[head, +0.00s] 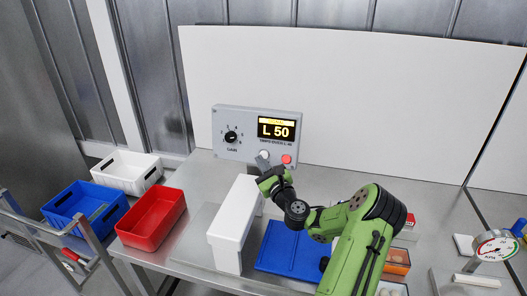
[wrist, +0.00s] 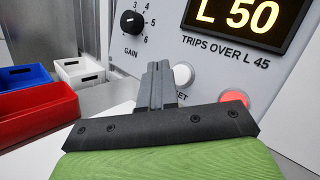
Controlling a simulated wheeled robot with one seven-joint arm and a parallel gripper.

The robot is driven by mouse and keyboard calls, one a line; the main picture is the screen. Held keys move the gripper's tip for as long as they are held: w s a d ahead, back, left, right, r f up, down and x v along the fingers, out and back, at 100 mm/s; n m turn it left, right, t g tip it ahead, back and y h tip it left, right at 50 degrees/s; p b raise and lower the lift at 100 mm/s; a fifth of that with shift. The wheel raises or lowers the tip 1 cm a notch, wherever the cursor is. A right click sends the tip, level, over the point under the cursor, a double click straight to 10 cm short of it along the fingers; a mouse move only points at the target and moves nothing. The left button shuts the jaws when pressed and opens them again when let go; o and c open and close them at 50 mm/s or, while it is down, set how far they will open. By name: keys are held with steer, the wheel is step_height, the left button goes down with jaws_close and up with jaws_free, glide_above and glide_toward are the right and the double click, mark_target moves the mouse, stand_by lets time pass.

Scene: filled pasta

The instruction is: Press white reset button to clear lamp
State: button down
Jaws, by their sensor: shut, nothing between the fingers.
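A grey control panel (head: 222,148) stands against the white back wall. Its display (head: 276,129) reads "L 50", with "TRIPS OVER L 45" printed below. The white reset button (wrist: 184,75) is under the display; it also shows in the head view (head: 265,154), partly behind my fingertips. The red lamp (head: 287,159) is to its right and looks pinkish-red in the wrist view (wrist: 236,97). My gripper (head: 262,162) is shut and empty, its tips close to the button. In the wrist view the fingertips (wrist: 159,68) appear just left of the button. I cannot tell whether they touch it.
A black gain knob (head: 232,137) is on the panel's left. A long white box (head: 232,224) stands below my gripper, beside a blue tray (head: 283,257). Red (head: 148,238), blue (head: 66,222) and white (head: 120,187) bins are at left. A gauge (head: 495,244) is at far right.

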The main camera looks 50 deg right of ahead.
steer(key=shift+w+d+f, duration=0.1)
steer(key=shift+w+d, duration=0.2)
steer(key=shift+d, duration=0.15)
stand_by(1.7)
steer(key=shift+w+d+f+p, duration=0.1)
steer(key=shift+w+d+p, duration=0.05)
steer(key=shift+d+p, duration=0.3)
steer(key=shift+w+d, duration=0.2)
steer(key=shift+d, duration=0.05)
stand_by(0.6)
stand_by(0.3)
steer(key=shift+s+a, duration=0.4)
steer(key=shift+a, duration=0.3)
